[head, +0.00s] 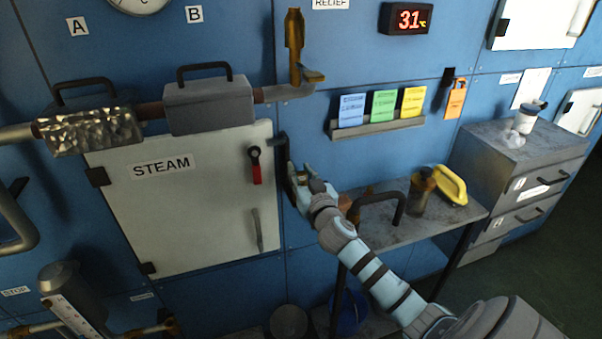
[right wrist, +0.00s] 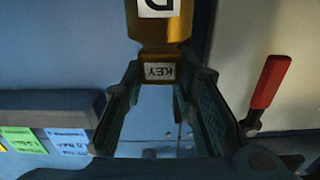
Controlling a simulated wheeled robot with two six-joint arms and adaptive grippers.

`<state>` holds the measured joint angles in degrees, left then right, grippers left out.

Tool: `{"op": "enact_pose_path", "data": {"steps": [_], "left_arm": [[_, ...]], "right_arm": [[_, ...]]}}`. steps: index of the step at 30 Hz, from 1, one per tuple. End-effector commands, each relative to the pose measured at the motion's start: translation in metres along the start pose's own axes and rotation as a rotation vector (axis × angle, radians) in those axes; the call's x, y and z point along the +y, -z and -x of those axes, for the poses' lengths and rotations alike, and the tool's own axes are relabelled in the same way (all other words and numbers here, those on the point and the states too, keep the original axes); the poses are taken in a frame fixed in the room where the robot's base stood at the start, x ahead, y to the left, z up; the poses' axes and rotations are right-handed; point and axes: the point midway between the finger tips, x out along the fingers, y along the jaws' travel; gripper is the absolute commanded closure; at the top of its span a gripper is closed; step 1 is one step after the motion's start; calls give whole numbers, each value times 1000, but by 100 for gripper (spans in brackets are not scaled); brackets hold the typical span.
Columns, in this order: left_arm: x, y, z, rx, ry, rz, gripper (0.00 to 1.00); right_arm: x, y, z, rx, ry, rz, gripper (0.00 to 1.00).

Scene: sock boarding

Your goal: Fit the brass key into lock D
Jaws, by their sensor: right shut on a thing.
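My right gripper (head: 297,178) is just right of the white STEAM door, in front of a dark vertical bar (head: 284,160) on the wall. In the right wrist view, my right gripper (right wrist: 160,80) is shut on the brass key (right wrist: 160,72), whose white KEY label shows upside down between the fingertips. A larger brass body with a D label, which looks like lock D (right wrist: 160,28), lies directly beyond the key and is cut by the top edge. The two appear lined up; I cannot tell how deep the key sits. My left gripper is in neither view.
A red handle (head: 256,172) on the STEAM door (head: 190,215) is close left of my gripper. A card shelf (head: 378,128) is above right. A narrow bench (head: 430,222) holds a brown jar and a yellow object. A grey drawer cabinet (head: 520,165) stands far right.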

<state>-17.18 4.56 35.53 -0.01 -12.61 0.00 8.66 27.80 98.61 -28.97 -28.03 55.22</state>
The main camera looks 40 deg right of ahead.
Motion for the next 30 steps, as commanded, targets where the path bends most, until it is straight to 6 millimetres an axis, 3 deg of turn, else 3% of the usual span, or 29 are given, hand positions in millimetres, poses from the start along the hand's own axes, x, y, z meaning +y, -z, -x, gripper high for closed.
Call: {"op": "enact_pose_path", "data": {"steps": [1,2,6,17,27,30], "left_arm": [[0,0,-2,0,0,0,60],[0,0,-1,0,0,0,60],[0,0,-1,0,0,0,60],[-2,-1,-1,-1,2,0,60],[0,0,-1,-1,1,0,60],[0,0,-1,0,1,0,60]], "right_arm": [[0,-2,0,1,0,0,100],[0,-1,0,1,0,0,68],[0,0,0,1,0,0,50],[0,-1,8,-1,0,1,50],[0,-2,95,-2,3,1,50],[0,-2,112,-2,2,1,50]]}}
